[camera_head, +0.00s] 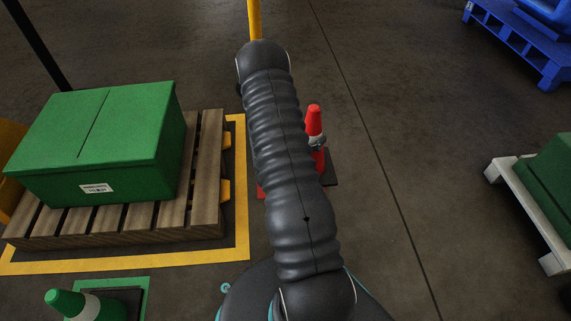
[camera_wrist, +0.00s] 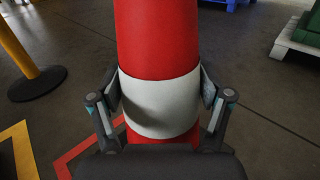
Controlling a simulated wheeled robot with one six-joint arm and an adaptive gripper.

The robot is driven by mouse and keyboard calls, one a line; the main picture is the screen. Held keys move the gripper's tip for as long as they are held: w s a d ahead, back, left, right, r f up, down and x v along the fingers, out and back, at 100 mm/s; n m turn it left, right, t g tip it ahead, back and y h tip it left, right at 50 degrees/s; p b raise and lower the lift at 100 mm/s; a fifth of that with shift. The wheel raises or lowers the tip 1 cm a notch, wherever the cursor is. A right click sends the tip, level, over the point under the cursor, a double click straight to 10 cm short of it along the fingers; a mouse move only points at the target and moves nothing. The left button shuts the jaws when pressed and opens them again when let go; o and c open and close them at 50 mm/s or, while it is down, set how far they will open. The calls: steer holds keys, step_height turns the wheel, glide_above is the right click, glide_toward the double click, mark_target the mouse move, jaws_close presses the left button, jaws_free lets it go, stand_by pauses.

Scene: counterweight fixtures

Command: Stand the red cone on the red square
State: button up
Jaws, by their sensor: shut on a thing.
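The red cone (camera_head: 314,120) with a white band stands upright just right of my arm in the head view. Its dark base (camera_head: 331,172) shows partly behind the arm. In the wrist view the cone (camera_wrist: 158,38) fills the middle. My gripper (camera_wrist: 160,92) is shut on it, with a finger on each side of the white band. The red square's outline (camera_head: 261,191) shows as a small piece left of my arm, and a corner of the outline (camera_wrist: 88,150) shows left of the cone in the wrist view. Whether the base touches the floor, and how it sits against the square, is hidden.
A wooden pallet (camera_head: 206,150) with a green crate (camera_head: 95,130) stands left, inside a yellow floor outline (camera_head: 241,215). A green cone (camera_head: 70,303) is at lower left. A pale pallet (camera_head: 505,185) and a blue pallet (camera_head: 515,35) stand right. The floor between is clear.

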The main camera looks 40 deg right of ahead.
steer(key=w+f, duration=0.2)
steer(key=w, duration=0.2)
steer(key=w+f+b, duration=0.1)
steer(key=w+f, duration=0.1)
steer(key=w, duration=0.1)
steer(key=w+f, duration=0.2)
steer(key=w, duration=0.2)
steer(key=shift+w+a+f+b, duration=0.35)
steer(key=shift+a+f+b, duration=0.05)
steer(key=shift+f+b, duration=0.4)
steer(key=shift+f, duration=1.65)
steer(key=o, duration=1.8)
steer(key=shift+f, duration=0.1)
steer(key=shift+c, duration=0.2)
